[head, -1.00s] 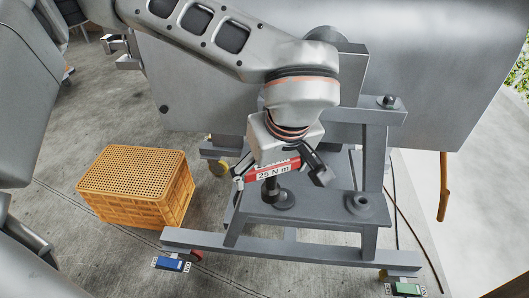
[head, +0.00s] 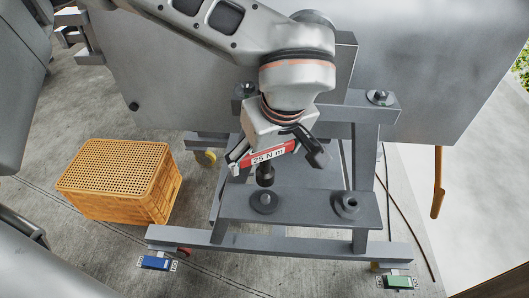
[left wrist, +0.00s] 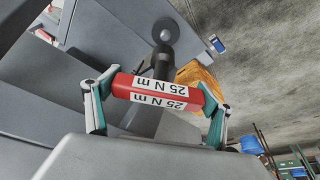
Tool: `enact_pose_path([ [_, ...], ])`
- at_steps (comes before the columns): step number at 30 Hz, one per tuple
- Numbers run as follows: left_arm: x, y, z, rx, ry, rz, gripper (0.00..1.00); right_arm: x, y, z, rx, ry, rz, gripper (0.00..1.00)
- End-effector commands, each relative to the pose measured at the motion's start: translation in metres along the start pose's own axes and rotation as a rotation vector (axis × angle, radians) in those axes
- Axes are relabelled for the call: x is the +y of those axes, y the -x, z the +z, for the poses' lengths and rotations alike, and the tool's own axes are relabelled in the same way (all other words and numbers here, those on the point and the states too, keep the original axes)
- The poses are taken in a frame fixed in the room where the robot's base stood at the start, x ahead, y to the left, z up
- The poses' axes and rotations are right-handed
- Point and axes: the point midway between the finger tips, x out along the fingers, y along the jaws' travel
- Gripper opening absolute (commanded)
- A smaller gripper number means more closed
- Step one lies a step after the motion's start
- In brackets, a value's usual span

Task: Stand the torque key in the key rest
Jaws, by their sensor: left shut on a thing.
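The torque key (head: 270,155) has a red handle with white "25 N m" labels and a dark shaft ending in a wider tip. My left gripper (head: 275,158) is shut across its handle, also seen in the left wrist view (left wrist: 158,92). The shaft points down, slightly tilted, its tip just above a round flanged fitting (head: 265,201) on the grey shelf. The tip looks apart from the fitting. A ring-shaped cup with an open hole (head: 348,205), which looks like the key rest, stands to its right and is empty. My right gripper is not in view.
The grey shelf (head: 305,208) belongs to a frame with upright posts and a lower beam (head: 290,247). A large grey panel stands behind. An orange crate (head: 115,200) is on the floor at left. Blue (head: 155,263) and green (head: 398,282) tags are near the beam's ends.

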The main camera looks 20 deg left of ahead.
Motion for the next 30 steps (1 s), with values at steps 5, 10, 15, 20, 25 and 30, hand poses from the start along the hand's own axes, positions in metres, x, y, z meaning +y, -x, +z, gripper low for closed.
enact_pose_path([
  [5, 0.000, -0.012, 0.004, -0.002, -0.002, -0.002, 0.43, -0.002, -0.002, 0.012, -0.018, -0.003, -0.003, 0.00],
  [10, 0.000, -0.026, 0.009, -0.003, -0.004, -0.002, 0.43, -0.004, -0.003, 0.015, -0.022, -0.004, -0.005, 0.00],
  [15, 0.000, -0.041, 0.014, -0.003, -0.002, -0.003, 0.43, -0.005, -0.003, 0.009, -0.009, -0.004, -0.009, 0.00],
  [20, -0.001, -0.051, 0.018, -0.002, -0.001, -0.002, 0.43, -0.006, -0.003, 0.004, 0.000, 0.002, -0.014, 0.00],
  [25, 0.000, -0.054, 0.019, -0.001, -0.001, 0.001, 0.43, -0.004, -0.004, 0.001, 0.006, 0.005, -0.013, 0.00],
  [30, 0.000, -0.054, 0.019, 0.000, 0.000, 0.002, 0.43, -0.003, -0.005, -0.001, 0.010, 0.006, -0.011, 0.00],
])
